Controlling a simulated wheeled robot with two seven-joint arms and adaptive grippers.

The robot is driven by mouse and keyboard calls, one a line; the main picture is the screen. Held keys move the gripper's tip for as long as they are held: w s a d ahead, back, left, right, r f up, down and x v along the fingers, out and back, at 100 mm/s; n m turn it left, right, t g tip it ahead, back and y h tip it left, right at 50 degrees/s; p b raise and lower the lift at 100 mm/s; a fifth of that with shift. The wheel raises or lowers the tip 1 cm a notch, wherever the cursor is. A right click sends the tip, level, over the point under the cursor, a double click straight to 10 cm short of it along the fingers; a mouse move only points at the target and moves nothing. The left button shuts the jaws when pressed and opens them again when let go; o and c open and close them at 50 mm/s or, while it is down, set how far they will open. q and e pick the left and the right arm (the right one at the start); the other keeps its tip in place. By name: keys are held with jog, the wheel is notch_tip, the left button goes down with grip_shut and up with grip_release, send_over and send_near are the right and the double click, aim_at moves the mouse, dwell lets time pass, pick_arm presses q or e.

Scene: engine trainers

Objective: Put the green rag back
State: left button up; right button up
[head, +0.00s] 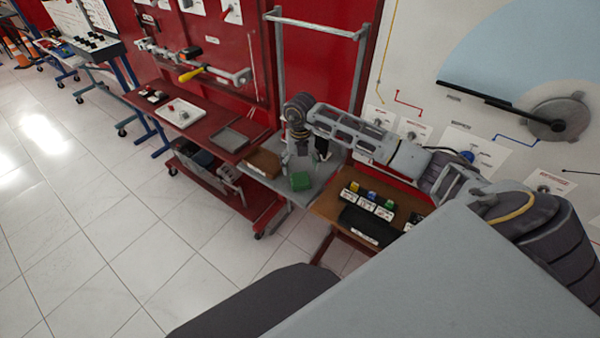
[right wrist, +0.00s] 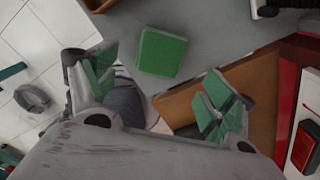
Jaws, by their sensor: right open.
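The green rag (head: 300,181), folded into a square block, lies on the grey shelf (head: 284,188) near its front edge. In the right wrist view the rag (right wrist: 161,52) sits just beyond the fingertips on the bare grey surface. My right gripper (head: 301,156) hangs over the shelf, above and slightly behind the rag in the head view. In the right wrist view its green-padded fingers (right wrist: 160,82) are spread wide with nothing between them, apart from the rag. My left gripper is not in view.
A brown tray (head: 263,162) stands left of the rag on the same shelf. A brown table (head: 332,207) with small labelled boxes and a black case adjoins on the right. A red bench (head: 190,140) stands further left. A metal frame post rises behind the shelf.

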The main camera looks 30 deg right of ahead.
aim_at(300, 178)
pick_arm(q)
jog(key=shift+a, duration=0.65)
pick_arm(e)
jog(key=shift+r, duration=2.6)
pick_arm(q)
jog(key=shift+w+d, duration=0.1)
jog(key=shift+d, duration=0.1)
